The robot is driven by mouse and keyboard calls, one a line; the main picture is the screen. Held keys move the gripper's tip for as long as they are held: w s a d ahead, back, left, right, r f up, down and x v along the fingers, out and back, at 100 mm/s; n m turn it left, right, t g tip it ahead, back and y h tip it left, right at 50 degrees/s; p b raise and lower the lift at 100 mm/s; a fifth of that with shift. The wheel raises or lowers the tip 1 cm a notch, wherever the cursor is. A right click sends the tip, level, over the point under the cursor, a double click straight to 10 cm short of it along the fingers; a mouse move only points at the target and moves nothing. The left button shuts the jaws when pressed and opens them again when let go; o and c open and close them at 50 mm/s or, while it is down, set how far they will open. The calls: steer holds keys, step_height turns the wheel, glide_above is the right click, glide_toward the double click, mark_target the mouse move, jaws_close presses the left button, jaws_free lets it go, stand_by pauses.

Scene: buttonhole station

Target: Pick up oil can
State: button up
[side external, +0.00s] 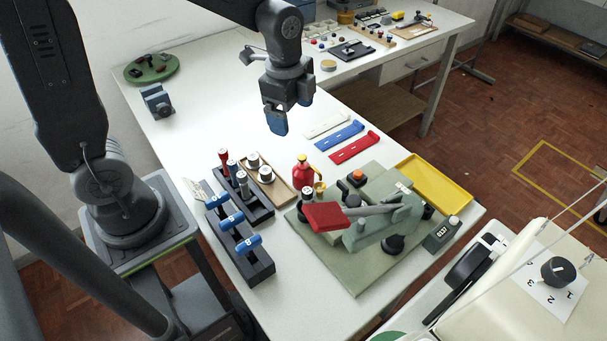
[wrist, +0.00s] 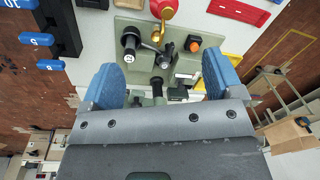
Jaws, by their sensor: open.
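The oil can (side external: 303,174) is a small red can with a brass top and spout. It stands upright on the white table (side external: 215,108), just behind the green buttonhole machine base (side external: 356,280). In the wrist view the oil can (wrist: 163,9) shows at the top edge, partly cut off, beyond my fingertips. My gripper (side external: 277,121) is above the table, up and to the left of the can in the side view, and apart from it. In the wrist view my gripper (wrist: 163,76) has its two blue fingers wide apart, with nothing held between them.
A wooden tray (side external: 285,201) and dark racks of blue-handled tools (side external: 247,270) stand left of the can. The machine's red pad (side external: 325,217) is close in front. Red (side external: 354,147) and blue (side external: 340,135) strips lie behind. Table under my gripper is clear.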

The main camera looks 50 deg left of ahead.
mark_target(300, 158)
steer(key=f+m, duration=0.1)
steer(key=w+f+m, duration=0.1)
steer(key=f, duration=0.1)
steer(key=w+f+g, duration=0.1)
steer(key=shift+f+m, duration=0.3)
steer(key=shift+m, duration=0.1)
step_height(300, 158, down, 7)
steer(key=shift+f, duration=0.1)
steer(key=shift+w+f, duration=0.2)
steer(key=shift+f, duration=2.75)
steer(key=shift+r, duration=0.1)
steer(key=c, duration=1.3)
